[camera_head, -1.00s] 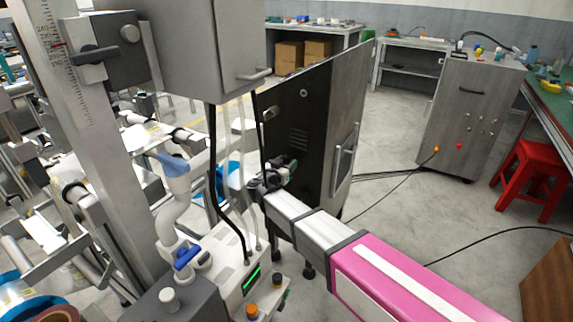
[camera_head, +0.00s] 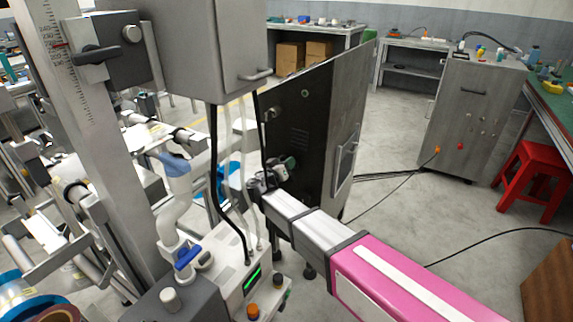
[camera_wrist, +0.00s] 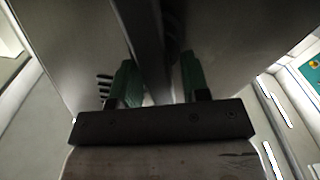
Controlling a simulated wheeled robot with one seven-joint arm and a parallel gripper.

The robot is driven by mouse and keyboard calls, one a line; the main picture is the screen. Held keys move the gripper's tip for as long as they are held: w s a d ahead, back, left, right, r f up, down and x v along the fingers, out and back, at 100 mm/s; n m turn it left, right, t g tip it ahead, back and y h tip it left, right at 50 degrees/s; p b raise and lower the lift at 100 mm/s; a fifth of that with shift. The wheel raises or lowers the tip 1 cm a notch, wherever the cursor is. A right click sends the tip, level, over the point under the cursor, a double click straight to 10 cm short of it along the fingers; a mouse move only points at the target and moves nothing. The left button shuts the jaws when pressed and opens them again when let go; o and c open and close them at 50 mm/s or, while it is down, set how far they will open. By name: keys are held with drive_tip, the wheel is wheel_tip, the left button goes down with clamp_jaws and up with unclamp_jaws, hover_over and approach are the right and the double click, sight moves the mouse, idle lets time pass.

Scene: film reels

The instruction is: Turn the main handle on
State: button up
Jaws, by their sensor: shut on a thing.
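My gripper (camera_head: 283,165), with green finger pads, is at the left edge of the dark cabinet (camera_head: 315,140). In the wrist view, its two fingers (camera_wrist: 158,85) stand on either side of a dark narrow bar (camera_wrist: 147,40) between two grey surfaces. The fingers are shut on this bar. Whether the bar is the main handle, I cannot tell, as its full shape is hidden. In the head view my wrist and the dark background cover the contact.
A grey machine with a control box (camera_head: 245,270) and hanging cables stands left of my arm. A metal box (camera_head: 205,50) hangs above it. A grey cabinet (camera_head: 475,115) and a red stool (camera_head: 530,175) stand at the right. Cables cross the open floor (camera_head: 410,215).

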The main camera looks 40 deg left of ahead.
drive_tip(key=n, duration=0.4)
drive_tip(key=a+f+n, duration=0.1)
drive_tip(key=n, duration=0.1)
drive_tip(key=shift+s, duration=0.15)
drive_tip(key=n, duration=0.3)
drive_tip(key=f+n, duration=0.1)
drive_tip(key=n, duration=0.2)
drive_tip(key=shift+a+f+n, duration=0.1)
drive_tip(key=shift+a+n, duration=0.05)
drive_tip(key=shift+n, duration=0.15)
drive_tip(key=o, duration=0.6)
drive_tip(key=shift+c, duration=0.2)
drive_tip(key=v, duration=1.1)
